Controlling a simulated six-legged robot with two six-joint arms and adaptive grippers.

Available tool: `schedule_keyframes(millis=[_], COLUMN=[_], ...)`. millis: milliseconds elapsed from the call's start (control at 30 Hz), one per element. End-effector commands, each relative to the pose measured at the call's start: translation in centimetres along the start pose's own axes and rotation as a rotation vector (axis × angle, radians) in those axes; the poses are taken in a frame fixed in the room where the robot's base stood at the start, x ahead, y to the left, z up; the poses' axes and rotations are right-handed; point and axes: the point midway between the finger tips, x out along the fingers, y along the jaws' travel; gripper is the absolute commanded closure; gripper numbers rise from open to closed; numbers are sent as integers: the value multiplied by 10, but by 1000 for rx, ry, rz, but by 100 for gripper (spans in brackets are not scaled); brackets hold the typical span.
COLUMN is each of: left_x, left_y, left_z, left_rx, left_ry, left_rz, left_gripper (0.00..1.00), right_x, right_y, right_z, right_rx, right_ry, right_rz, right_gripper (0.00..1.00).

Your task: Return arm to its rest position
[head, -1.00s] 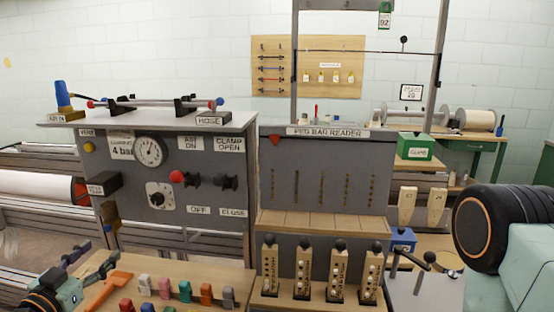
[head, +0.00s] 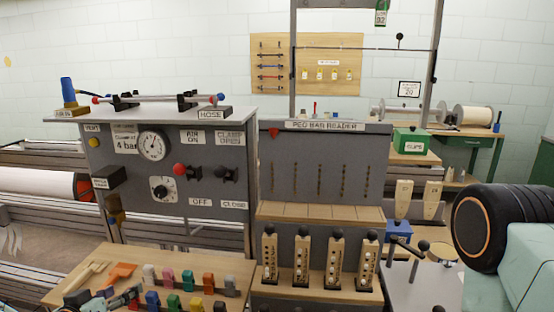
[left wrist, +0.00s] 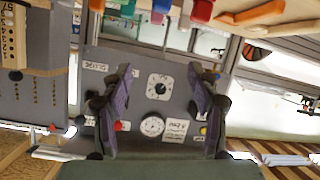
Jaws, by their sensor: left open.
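My left gripper (head: 100,299) shows at the lower left of the head view, low over the front edge of the wooden bench top (head: 75,268) and partly cut off by the frame. In the left wrist view its two dark fingers (left wrist: 160,75) stand wide apart with nothing between them. The grey control panel (head: 210,165), with its round gauge (head: 152,146) and knobs, shows beyond the fingers in the wrist view, upside down. A dark round joint and pale green link of my other arm fill the head view's right edge; its gripper is out of sight.
Several coloured clips (head: 187,281) and an orange tool (head: 121,271) lie on the bench beside my left gripper. Several wooden peg bars (head: 302,260) stand before the peg bar reader (head: 325,165). A green clips box (head: 411,141) stands at right.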

Motion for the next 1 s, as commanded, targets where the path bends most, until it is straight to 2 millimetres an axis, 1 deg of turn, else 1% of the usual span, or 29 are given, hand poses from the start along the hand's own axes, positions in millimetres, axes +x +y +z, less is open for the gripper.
schedule_keyframes(millis=[33, 67, 167, 200, 267, 300, 367, 400, 467, 500, 600, 700, 800, 900, 1000], left_x=[-2, -4, -15, -22, -37, -49, -69, -84, -107, -124, -163, -192, -209, -216, -220], left_y=[10, 15, 33, 40, 51, 57, 65, 69, 73, 75, 78, 78, 80, 80, 80], left_z=[22, 34, 82, 105, 140, 163, 197, 218, 248, 267, 305, 332, 349, 360, 366], left_rx=[-24, -41, -93, -109, -129, -137, -141, -136, -124, -107, -49, 26, 89, 124, 128], left_ry=[-65, -105, -255, -325, -432, -504, -609, -678, -774, -837, -970, -1065, -1121, -1149, -1163], left_rz=[1, -2, -19, -30, -53, -71, -100, -121, -153, -173, -214, -224, -208, -195, -194], left_gripper=[40, 40, 40, 40, 40, 40, 40, 40, 40, 40, 40, 40, 40, 40, 40], right_x=[3, 5, 10, 12, 16, 19, 23, 26, 31, 34, 41, 47, 51, 54, 54], right_y=[0, 0, 0, 0, 0, 0, 0, 0, 0, 0, 0, 0, 0, 0, 0], right_z=[0, 0, 0, 0, 0, 0, 0, 0, 0, 0, 0, 0, 0, 0, 0], right_rx=[0, 0, 0, 0, 0, 0, 0, 0, 0, 0, 0, 0, 0, 0, 0], right_ry=[0, 0, 0, 0, 0, 0, 0, -1, 0, 0, 0, -1, -1, -1, -1], right_rz=[0, 0, 0, 0, 0, 0, 0, 0, 0, 0, 0, 0, 0, 0, 0], right_gripper=[100, 100, 100, 100, 100, 100, 100, 100, 100, 100, 100, 100, 100, 100, 100])
